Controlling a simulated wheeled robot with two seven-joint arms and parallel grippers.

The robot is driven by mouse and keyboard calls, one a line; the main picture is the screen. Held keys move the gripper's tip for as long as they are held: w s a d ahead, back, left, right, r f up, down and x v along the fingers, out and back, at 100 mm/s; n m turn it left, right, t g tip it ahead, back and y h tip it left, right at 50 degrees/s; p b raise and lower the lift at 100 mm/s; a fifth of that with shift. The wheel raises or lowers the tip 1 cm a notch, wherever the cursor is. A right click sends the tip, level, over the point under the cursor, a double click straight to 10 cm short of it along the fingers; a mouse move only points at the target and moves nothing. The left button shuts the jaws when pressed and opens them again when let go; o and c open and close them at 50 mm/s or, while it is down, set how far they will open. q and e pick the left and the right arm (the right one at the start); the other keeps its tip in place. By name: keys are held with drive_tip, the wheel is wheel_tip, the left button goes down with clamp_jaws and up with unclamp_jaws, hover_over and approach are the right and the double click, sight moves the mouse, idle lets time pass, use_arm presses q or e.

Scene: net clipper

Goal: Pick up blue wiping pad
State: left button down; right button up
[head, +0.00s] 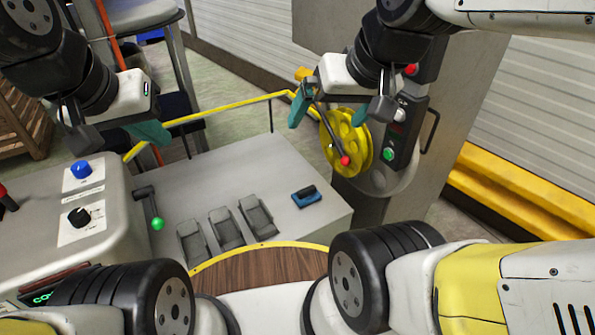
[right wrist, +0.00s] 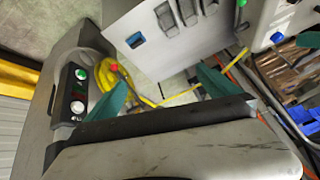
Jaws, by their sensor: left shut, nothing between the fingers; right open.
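The blue wiping pad (head: 306,196), a small blue block with a dark top, lies on the grey surface (head: 285,165) near its right side. It also shows in the right wrist view (right wrist: 135,40), near the top. My right gripper (head: 329,112) is open and empty, above and beyond the pad, in front of the yellow wheel in the picture. Its two teal fingers stand wide apart in the right wrist view (right wrist: 160,92). My left gripper (head: 152,134) is shut and empty at upper left, well away from the pad.
Three grey holders (head: 227,228) stand left of the pad. A green-knobbed lever (head: 157,223) and a console with a blue button (head: 81,169) are further left. A yellow wheel (head: 351,150) and button box (head: 399,135) are behind at right. A yellow rail (head: 225,109) runs along the back.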

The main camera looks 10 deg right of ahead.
idle(0.4)
drive_tip(key=n+g+h, duration=0.2)
drive_tip(key=n+g, duration=0.1)
drive_tip(key=g, duration=0.3)
hover_over(307, 189)
drive_tip(key=f, duration=3.5)
drive_tip(key=shift+w+a+f, duration=0.3)
drive_tip(key=shift+w+a, duration=0.05)
drive_tip(key=shift+w, duration=0.05)
drive_tip(key=f, duration=0.7)
drive_tip(key=shift+s+d, duration=0.35)
drive_tip(key=shift+s, duration=0.05)
drive_tip(key=shift+w+f, duration=0.1)
drive_tip(key=shift+f, duration=0.5)
drive_tip(key=c, duration=1.4)
drive_tip(key=shift+o, duration=0.2)
